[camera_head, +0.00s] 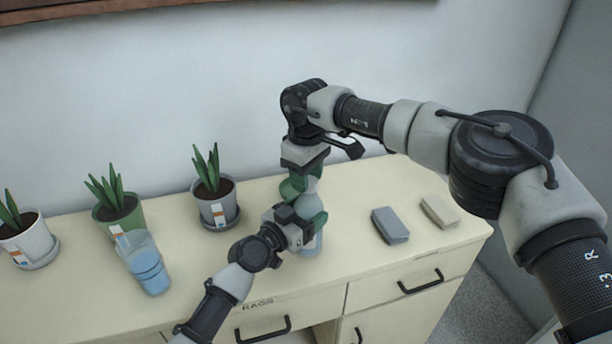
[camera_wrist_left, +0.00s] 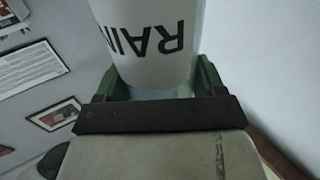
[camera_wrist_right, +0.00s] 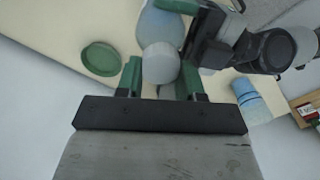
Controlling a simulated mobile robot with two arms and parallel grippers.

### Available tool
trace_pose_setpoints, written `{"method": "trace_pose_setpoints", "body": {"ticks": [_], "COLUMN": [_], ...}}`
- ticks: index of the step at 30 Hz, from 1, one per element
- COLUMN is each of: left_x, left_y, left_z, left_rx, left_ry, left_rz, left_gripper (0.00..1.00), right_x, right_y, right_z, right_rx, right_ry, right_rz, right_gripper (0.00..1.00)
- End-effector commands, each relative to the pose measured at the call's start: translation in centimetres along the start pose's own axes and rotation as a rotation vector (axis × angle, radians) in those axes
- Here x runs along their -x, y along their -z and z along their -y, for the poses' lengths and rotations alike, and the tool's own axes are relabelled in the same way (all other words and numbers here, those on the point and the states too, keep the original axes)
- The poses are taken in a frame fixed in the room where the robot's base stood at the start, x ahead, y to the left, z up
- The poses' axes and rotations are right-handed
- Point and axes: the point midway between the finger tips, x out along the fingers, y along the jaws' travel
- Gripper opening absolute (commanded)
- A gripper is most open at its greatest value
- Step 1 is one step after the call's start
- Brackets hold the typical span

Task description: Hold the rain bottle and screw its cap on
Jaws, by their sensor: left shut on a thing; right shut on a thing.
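The rain bottle is upright over the cabinet top, its pale blue base (camera_head: 312,245) showing below my left gripper (camera_head: 309,214). That gripper is shut on the bottle; its white side with the letters RAIN (camera_wrist_left: 150,42) fills the left wrist view between the green fingers. My right gripper (camera_head: 301,182) is directly above, pointing down and shut on the pale grey round cap (camera_wrist_right: 160,62). The cap is over the bottle's top, and the bottle's blue-grey body (camera_wrist_right: 158,25) shows behind it. Whether the cap touches the neck is hidden by the fingers.
Potted plants in a grey pot (camera_head: 217,205), a green pot (camera_head: 118,218) and a white pot (camera_head: 32,243) stand to the left. A blue container (camera_head: 149,270) stands before the green pot. A dark grey block (camera_head: 390,225) and a beige block (camera_head: 439,210) lie right. A green dish (camera_wrist_right: 101,58) lies near the edge.

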Motion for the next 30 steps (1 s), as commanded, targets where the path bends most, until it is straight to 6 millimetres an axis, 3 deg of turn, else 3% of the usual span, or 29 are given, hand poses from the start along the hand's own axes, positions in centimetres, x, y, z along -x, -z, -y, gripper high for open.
{"method": "trace_pose_setpoints", "body": {"ticks": [4,5,10,20,30], "left_x": [0.0,0.0,0.0,0.0,0.0], "left_y": [-0.1,-0.1,-0.1,-0.1,-0.1], "left_z": [-0.1,-0.1,-0.1,-0.1,0.0], "left_rx": [0.0,0.0,0.001,0.001,0.002], "left_ry": [-0.001,-0.001,-0.001,-0.001,-0.001], "left_rz": [0.002,0.002,0.002,0.002,0.002], "left_gripper": [0.03,0.03,0.03,0.03,0.03], "right_x": [0.1,0.1,0.1,0.4,4.3], "right_y": [0.0,0.0,0.0,0.0,0.0], "right_z": [-0.1,-0.1,-0.1,-0.1,0.0], "right_rx": [0.001,0.001,0.002,0.004,0.004], "right_ry": [-0.002,-0.002,-0.002,-0.002,-0.002], "right_rz": [-0.002,-0.002,-0.001,-0.001,-0.001], "right_gripper": [0.16,0.39,0.63,0.63,0.63]}}
